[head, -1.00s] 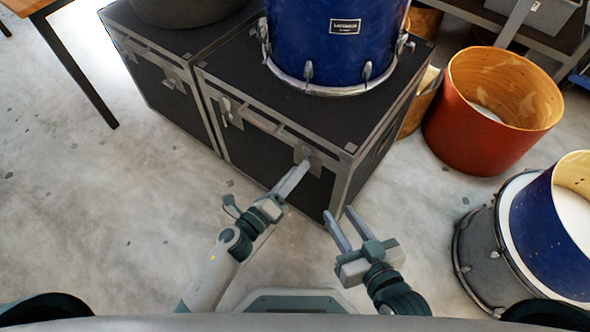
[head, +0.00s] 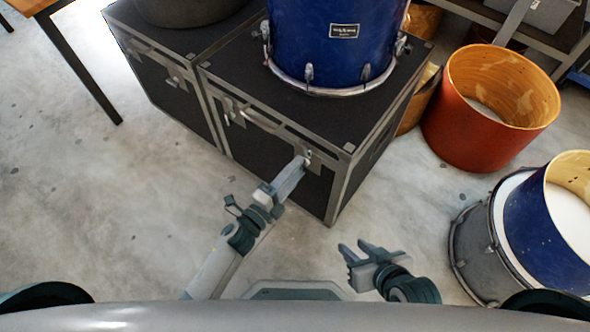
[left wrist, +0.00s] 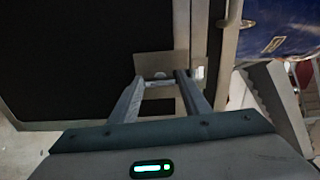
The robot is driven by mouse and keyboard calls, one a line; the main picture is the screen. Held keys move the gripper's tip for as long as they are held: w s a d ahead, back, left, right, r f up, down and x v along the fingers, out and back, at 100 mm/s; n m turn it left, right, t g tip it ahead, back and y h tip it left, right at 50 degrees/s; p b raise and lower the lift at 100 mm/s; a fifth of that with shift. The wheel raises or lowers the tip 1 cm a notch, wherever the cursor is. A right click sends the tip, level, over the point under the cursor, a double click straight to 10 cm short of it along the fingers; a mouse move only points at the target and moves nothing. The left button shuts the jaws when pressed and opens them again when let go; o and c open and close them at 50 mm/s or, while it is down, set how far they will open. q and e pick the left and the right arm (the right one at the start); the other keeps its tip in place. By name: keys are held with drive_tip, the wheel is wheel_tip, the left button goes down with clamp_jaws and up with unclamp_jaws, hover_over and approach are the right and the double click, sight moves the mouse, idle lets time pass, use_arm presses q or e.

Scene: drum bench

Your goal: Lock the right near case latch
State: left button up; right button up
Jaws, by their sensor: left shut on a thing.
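The black case (head: 262,160) with grey metal edges stands on the floor in the head view, with the blue drum (head: 335,55) on top. Its right near latch (head: 308,155) is on the front face near the right corner, mostly hidden by my gripper. My left gripper (head: 301,163) is shut on the latch. In the left wrist view its two fingers reach to the pale latch plate (left wrist: 147,64), with a small bright part beside the right finger. Whether the latch is locked I cannot tell. My right gripper (head: 353,248) is open and empty, low in front of the case.
The case's other front latch (head: 229,112) is to the left, and a second black case (head: 165,85) stands beside it. An orange drum shell (head: 480,125) and further drums (head: 480,255) stand at the right. The floor in front is clear.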

use_arm(q)
drive_tip(key=o, duration=1)
drive_tip(key=shift+o, duration=0.2)
drive_tip(key=shift+s, duration=0.1)
drive_tip(key=v, duration=1.7)
drive_tip(key=shift+a, duration=0.15)
